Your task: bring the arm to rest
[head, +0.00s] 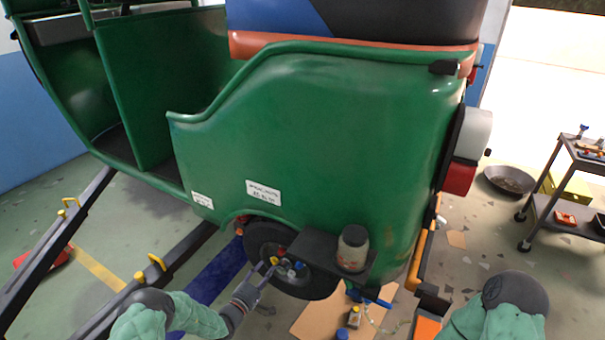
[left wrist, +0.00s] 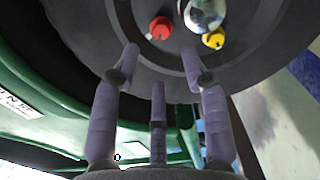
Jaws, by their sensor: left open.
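My left gripper (head: 262,279) is in front of the rickshaw's wheel (head: 303,283), at the lower middle of the head view. In the left wrist view the gripper (left wrist: 160,62) has its fingers spread, with nothing between them. The fingertips point at the dark wheel face. A red nut (left wrist: 160,28), a yellow nut (left wrist: 214,39) and a shiny round hub (left wrist: 205,13) lie beyond them. Whether a fingertip touches the wheel is unclear. My right arm enters at the lower right of the head view, but its gripper is not visible.
The green rickshaw body (head: 320,130) rises close above the wheel. A dark shelf bearing a jar (head: 352,249) juts out just right of my left gripper. Cardboard (head: 310,322) lies below. A tool cart (head: 565,190) and a round pan (head: 509,180) stand at right.

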